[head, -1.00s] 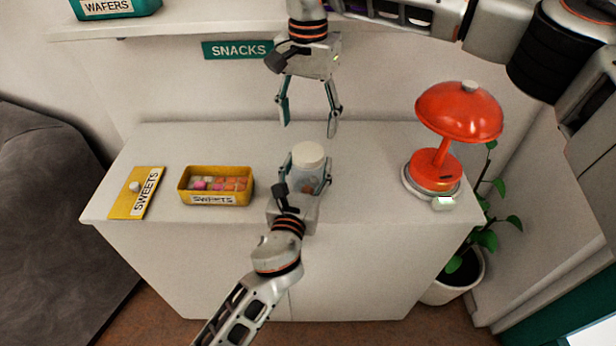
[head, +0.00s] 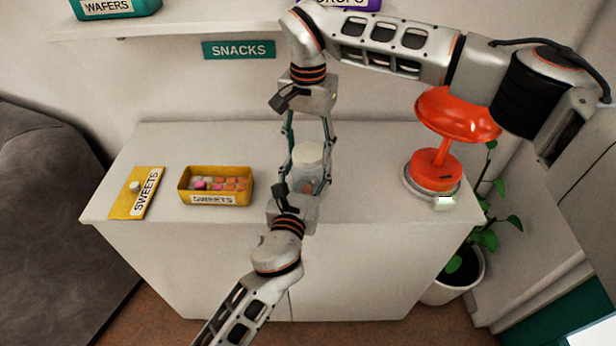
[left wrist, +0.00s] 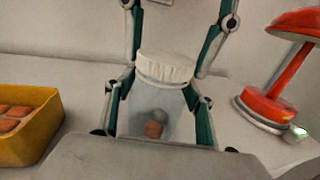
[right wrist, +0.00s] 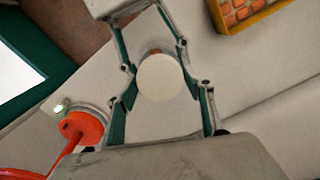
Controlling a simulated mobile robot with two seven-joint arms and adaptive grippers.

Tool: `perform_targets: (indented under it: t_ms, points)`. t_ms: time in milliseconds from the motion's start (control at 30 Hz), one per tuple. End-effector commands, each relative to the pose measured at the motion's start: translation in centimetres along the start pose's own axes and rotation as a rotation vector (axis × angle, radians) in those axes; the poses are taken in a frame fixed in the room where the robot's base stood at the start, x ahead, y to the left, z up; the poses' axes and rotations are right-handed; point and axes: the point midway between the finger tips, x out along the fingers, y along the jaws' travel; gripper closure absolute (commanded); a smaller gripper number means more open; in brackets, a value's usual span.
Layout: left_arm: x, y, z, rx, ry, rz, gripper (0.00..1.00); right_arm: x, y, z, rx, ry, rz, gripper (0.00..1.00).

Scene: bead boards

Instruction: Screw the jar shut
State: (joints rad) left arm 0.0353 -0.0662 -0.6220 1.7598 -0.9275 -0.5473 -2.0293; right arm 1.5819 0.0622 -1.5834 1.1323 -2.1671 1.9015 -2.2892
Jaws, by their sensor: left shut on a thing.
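My left gripper (head: 306,176) is shut around the jar's body from the front; the jar also shows in the left wrist view (left wrist: 153,112). My right gripper (head: 309,146) points down from above, its open fingers on either side of the lid. In the right wrist view the round lid (right wrist: 161,78) lies between the fingers, apparently without being gripped.
A yellow sweets box (head: 217,200) and its yellow lid (head: 128,205) lie left of the jar. A red lamp (head: 434,170) stands to the right, below my right arm. A shelf (head: 185,22) runs along the wall behind. The cabinet top between jar and lamp is clear.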

Motion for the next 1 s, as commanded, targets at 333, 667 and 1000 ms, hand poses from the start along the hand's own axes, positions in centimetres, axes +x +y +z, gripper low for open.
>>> perform_targets:
  t_ms: [333,667,1000]
  points:
    - [-0.02,0.01,-0.1,0.001,0.002,0.0,1.0,0.0,0.01,0.0,0.026,0.0,0.001,0.77]
    - [-0.01,0.01,-0.1,0.001,0.002,0.0,1.0,0.0,0.03,-0.01,0.507,0.001,0.0,0.77]
    - [-0.02,0.01,-0.1,0.001,0.002,0.0,1.0,0.06,0.04,0.0,1.098,0.001,0.0,0.77]
